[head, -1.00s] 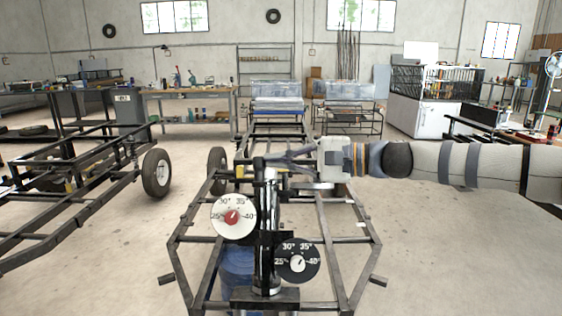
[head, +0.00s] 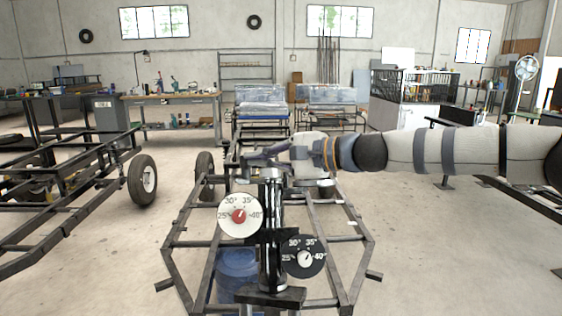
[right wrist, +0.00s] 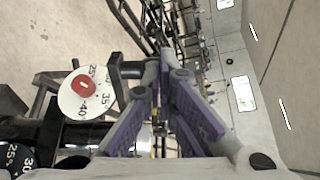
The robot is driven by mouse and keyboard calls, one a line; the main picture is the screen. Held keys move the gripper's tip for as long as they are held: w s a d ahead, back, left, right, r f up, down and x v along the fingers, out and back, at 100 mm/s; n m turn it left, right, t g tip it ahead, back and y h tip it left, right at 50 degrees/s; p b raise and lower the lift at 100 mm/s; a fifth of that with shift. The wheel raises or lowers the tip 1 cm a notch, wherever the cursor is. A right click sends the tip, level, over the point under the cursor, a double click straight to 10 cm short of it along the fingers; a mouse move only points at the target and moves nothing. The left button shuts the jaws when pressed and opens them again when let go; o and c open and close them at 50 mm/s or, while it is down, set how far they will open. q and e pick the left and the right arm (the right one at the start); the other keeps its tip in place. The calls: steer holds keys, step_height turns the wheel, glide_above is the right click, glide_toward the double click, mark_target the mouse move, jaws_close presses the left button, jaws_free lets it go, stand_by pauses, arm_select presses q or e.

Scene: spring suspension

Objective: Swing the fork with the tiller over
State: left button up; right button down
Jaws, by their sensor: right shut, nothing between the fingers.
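The fork's upright (head: 270,235), a dark and chrome post, stands at the front middle of a tubular chassis. A white dial (head: 240,215) with a red knob and a black dial (head: 304,257) with a pale knob are mounted on it. The white dial also shows at left in the right wrist view (right wrist: 86,92). A dark bar (right wrist: 132,70), possibly the tiller, reaches towards the fingers there; I cannot tell if they touch. My right gripper (head: 252,157) is shut and empty at the upright's top, its arm coming from the right. My left gripper is not in view.
The tubular chassis (head: 180,215) spreads around the upright, with a blue drum (head: 237,275) low inside it. Another frame with a wheel (head: 142,180) stands at left. Benches (head: 175,99) and racks line the back. Open floor lies at right.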

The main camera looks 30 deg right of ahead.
mark_target(241, 168)
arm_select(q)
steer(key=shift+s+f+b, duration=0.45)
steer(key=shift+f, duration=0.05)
arm_select(e)
steer(key=shift+w+a+f, duration=0.1)
steer(key=shift+w+a, duration=0.55)
steer(key=shift+a, duration=0.2)
steer(key=shift+w+a+f, duration=0.1)
steer(key=shift+w+a, duration=0.5)
steer(key=shift+a, duration=0.25)
